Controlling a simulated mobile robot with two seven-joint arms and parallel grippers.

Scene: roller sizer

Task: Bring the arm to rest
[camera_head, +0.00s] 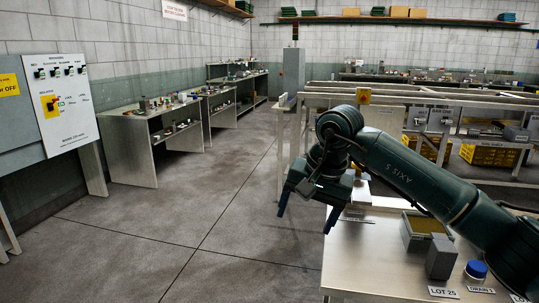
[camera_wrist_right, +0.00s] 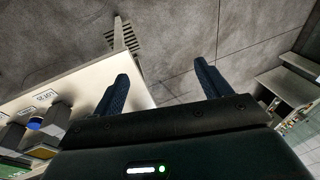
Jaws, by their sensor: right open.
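My right arm reaches in from the right in the head view. Its dark gripper (camera_head: 308,203) hangs downward with two fingers apart, beside the left edge of the metal table (camera_head: 360,262). In the right wrist view the gripper (camera_wrist_right: 161,75) is open, with nothing between its fingers; behind them lie the floor and the table's edge (camera_wrist_right: 70,82). My left gripper is in neither view.
On the table are an open-topped box (camera_head: 408,240), a grey block (camera_head: 440,258) and a blue-lidded container (camera_head: 475,270). A control panel (camera_head: 60,105) stands at left. Benches (camera_head: 130,145) line the left wall. The floor (camera_head: 190,225) between is clear.

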